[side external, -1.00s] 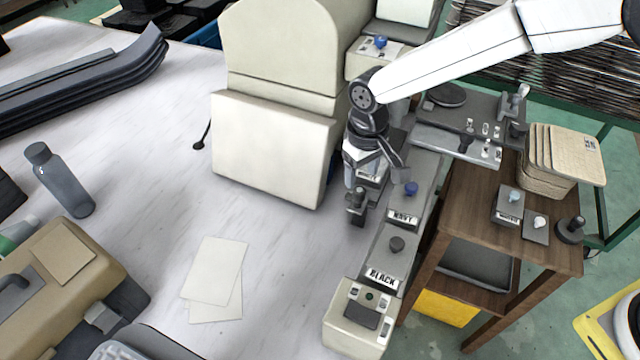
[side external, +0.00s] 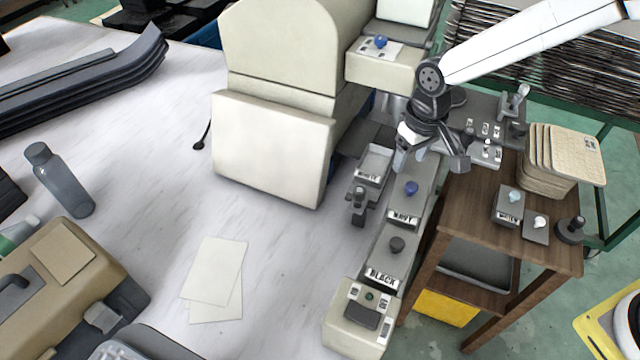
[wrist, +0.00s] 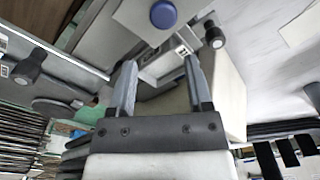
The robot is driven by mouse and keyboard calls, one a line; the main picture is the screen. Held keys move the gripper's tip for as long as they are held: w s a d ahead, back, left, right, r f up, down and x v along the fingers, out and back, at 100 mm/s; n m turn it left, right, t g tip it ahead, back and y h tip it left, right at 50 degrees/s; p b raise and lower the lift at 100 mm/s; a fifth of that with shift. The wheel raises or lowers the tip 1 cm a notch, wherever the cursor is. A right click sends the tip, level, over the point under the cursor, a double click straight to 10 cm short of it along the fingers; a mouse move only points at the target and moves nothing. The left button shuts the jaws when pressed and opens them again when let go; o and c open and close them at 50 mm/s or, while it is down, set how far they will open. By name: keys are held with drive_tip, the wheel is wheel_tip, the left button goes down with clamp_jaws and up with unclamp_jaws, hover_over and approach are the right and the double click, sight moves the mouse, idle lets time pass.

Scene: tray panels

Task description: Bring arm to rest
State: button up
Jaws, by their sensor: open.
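My gripper (side external: 432,160) is in the air at the right of the tray panels, below my white arm, with its fingers apart. In the wrist view my gripper's fingers (wrist: 160,82) are spread with nothing between them. A panel with a small partly readable label (side external: 368,177) lies to the left, beside a dark knob-like post (side external: 358,205). In the wrist view a blue knob (wrist: 163,14) shows near the top.
A large cream machine (side external: 270,140) stands left of the panels. A wooden stand (side external: 480,215) with stacked tan boards (side external: 560,155) and small knobbed panels is at the right. White table (side external: 130,200) is open at left, with two paper sheets (side external: 215,275) and a bottle (side external: 62,182).

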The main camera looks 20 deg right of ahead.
drive_tip(key=s+d+r+m+t, duration=0.1)
drive_tip(key=s+d+m, duration=0.1)
drive_tip(key=s+d, duration=1.2)
drive_tip(key=shift+d+r+t, duration=0.4)
drive_tip(key=shift+d, duration=0.1)
